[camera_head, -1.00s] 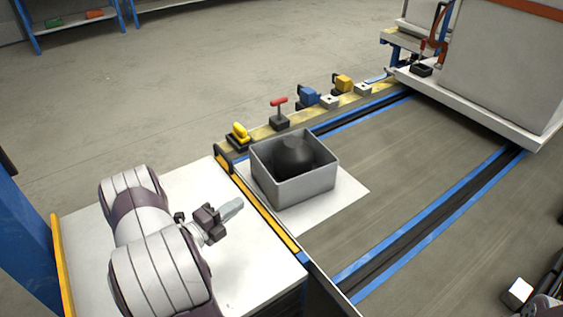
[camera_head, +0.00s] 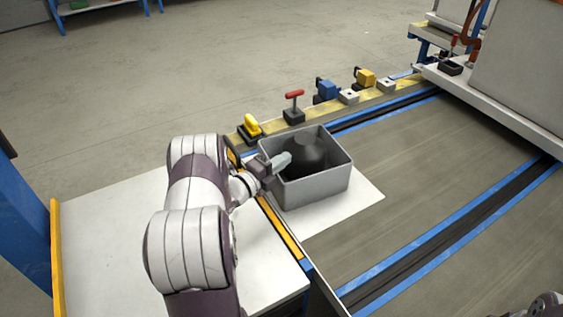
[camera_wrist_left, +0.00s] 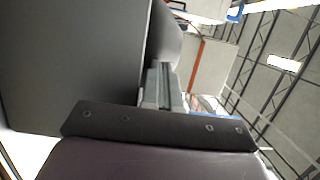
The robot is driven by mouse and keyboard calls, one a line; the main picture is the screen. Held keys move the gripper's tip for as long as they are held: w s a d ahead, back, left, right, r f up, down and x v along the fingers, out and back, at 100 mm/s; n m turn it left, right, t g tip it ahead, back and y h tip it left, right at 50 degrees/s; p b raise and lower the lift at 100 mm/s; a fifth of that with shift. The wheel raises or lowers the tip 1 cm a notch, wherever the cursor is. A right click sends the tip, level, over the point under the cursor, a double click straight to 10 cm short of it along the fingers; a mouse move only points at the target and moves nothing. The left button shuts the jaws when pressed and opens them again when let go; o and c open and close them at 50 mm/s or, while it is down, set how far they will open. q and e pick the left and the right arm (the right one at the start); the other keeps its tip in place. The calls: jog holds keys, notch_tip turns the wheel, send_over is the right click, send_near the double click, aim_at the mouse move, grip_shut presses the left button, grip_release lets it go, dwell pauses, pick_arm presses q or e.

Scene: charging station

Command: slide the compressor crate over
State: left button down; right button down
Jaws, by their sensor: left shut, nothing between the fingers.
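The compressor crate (camera_head: 322,187) is an open grey box with a dark rounded compressor (camera_head: 312,153) inside. It stands on a white sheet (camera_head: 352,205) on the grey deck, just past the yellow edge strip. My left gripper (camera_head: 283,160) is shut and empty, at the crate's near left rim. In the head view its fingertips overlap the rim; whether they touch it I cannot tell. The left wrist view shows the shut fingers (camera_wrist_left: 163,88) close beside a large dark grey wall. Of my right arm only a bit shows at the lower right corner; its gripper is out of the picture.
A yellow handle (camera_head: 251,125), a red T-handle (camera_head: 294,105), a blue block (camera_head: 326,89) and a yellow block (camera_head: 366,78) line the striped ledge behind the crate. Blue-edged rails (camera_head: 440,230) cross the deck. Deck right of the sheet is clear. A large grey cabinet (camera_head: 520,75) stands back right.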

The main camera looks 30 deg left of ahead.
aim_at(293, 153)
pick_arm(q)
jog(key=shift+w, duration=0.1)
pick_arm(e)
jog(key=shift+f, duration=0.1)
